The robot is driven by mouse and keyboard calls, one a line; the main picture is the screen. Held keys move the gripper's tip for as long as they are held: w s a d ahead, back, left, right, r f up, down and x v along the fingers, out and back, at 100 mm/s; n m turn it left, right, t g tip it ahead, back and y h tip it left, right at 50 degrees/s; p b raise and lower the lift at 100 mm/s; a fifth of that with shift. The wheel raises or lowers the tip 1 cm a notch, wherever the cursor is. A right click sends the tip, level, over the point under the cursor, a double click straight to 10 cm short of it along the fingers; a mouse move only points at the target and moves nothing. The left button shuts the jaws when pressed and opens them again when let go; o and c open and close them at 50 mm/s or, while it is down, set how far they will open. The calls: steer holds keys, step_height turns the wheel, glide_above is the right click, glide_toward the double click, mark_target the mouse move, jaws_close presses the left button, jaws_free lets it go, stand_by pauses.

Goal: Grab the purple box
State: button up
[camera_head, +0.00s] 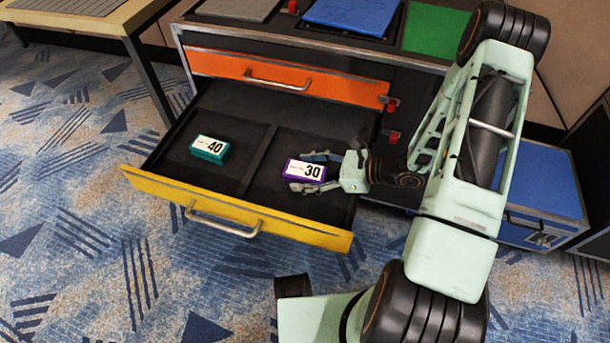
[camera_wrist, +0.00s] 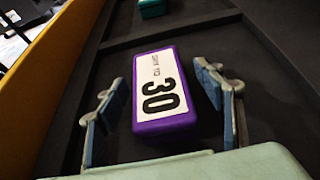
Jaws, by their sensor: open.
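The purple box (camera_head: 304,172) has a white label reading 30 and lies in the right compartment of the open yellow-fronted drawer (camera_head: 233,212). My gripper (camera_head: 312,171) reaches in from the right with its fingers open, one on each side of the box. In the wrist view the purple box (camera_wrist: 163,92) lies between my two fingers (camera_wrist: 163,92), with a visible gap to each. A teal box (camera_head: 210,149) labelled 40 lies in the left compartment. Part of it shows at the top of the wrist view (camera_wrist: 153,8).
A low divider (camera_head: 258,160) separates the two drawer compartments. The orange drawer (camera_head: 285,80) above is shut, its front behind the open drawer. A blue case (camera_head: 545,185) stands on the floor at right, and a table (camera_head: 85,25) stands at upper left. Patterned floor in front is clear.

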steer(key=c, duration=1.4)
steer(key=shift+r, duration=0.1)
